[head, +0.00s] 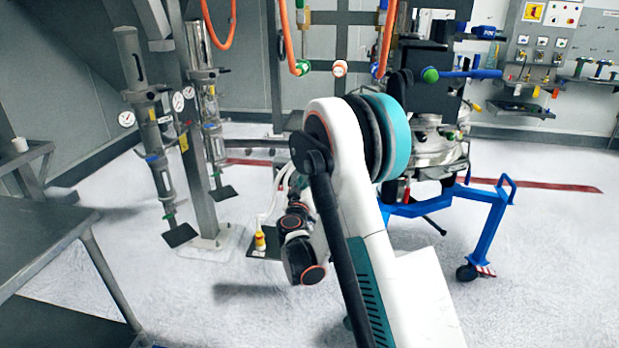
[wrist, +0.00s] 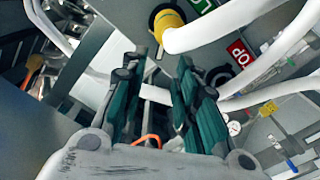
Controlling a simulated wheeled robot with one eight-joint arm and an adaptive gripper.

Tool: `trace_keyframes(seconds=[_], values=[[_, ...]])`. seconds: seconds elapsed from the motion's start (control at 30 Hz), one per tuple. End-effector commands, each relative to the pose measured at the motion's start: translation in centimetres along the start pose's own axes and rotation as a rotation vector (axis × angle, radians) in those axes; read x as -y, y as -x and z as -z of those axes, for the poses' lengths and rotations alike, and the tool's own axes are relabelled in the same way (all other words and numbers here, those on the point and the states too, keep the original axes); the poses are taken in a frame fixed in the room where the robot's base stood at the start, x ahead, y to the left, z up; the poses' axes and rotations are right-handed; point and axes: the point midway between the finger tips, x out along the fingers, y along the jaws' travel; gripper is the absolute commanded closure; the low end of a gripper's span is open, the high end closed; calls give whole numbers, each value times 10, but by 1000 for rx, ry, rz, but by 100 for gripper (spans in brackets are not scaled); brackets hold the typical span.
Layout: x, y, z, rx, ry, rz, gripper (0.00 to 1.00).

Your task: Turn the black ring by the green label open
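In the wrist view a black ring (wrist: 157,14) sits around the base of a yellow fitting (wrist: 172,22) with a white hose on it. A green label (wrist: 201,5) lies just right of it, cut by the top edge. My gripper (wrist: 160,76) is open, with two dark green fingers apart and no object clearly held between them. The ring appears beyond the fingertips, near the left one; I see no contact. In the head view the arm hides the fingers, and I cannot make out the ring or the green label.
A red label (wrist: 240,53) and white hoses (wrist: 262,78) lie right of the fingers. In the head view a yellow-topped part (head: 260,241) stands on a dark floor plate. A blue wheeled frame (head: 487,232) stands right, a grey table (head: 38,232) left.

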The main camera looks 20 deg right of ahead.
Motion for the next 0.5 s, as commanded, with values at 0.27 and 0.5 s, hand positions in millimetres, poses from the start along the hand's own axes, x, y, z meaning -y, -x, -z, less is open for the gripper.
trace_keyframes(seconds=[0.27,0.5], values=[[1,51,0,-1,0,2,72],[1,68,0,0,0,0,72]])
